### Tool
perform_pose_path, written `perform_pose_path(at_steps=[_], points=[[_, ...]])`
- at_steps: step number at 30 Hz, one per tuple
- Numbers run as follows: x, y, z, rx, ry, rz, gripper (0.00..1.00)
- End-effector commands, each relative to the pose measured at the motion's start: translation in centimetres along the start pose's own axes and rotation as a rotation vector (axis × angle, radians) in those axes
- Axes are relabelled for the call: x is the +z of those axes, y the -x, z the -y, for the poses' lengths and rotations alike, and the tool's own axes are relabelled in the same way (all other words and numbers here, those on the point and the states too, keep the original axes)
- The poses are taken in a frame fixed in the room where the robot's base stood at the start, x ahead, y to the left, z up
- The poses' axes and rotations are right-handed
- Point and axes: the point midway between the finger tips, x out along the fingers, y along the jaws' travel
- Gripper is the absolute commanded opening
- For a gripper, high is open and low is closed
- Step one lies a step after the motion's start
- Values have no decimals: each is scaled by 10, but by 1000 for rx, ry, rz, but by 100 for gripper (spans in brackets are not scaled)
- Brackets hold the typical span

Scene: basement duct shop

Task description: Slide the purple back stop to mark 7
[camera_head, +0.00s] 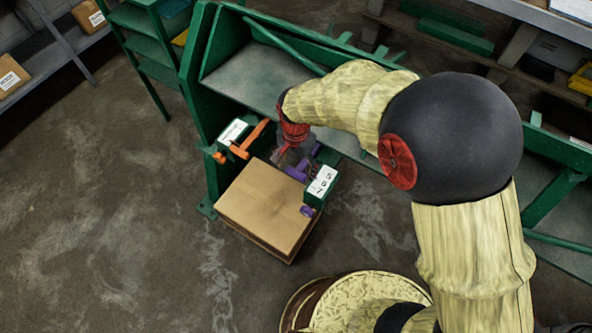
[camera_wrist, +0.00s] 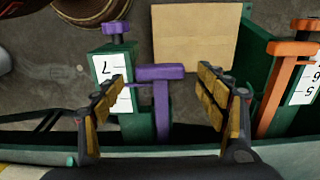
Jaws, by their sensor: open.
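The purple back stop (camera_wrist: 160,95) is a T-shaped piece on a green post with a white number scale (camera_wrist: 118,80), where a 7 shows in the wrist view. In the head view the purple stop (camera_head: 296,174) is partly hidden by my gripper (camera_head: 290,155). In the wrist view my gripper (camera_wrist: 160,100) is open, with its two padded fingers spread on either side of the stop. The left finger overlaps the scale and the right finger is clear of the purple piece. I cannot tell which mark the stop stands at. A purple knob (camera_head: 307,211) sits at the scale's front end.
An orange stop (camera_head: 245,142) with its own white scale stands to the left in the head view. A green machine frame (camera_head: 198,85) stands behind. The floor at left is clear.

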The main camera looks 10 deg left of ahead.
Motion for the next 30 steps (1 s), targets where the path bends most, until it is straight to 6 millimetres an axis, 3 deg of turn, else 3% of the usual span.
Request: perform_pose_path(at_steps=[6, 16, 30], points=[[0, -21, 0, -1, 1, -1, 73], [0, -23, 0, -1, 1, -1, 72], [0, -23, 0, -1, 1, -1, 45]])
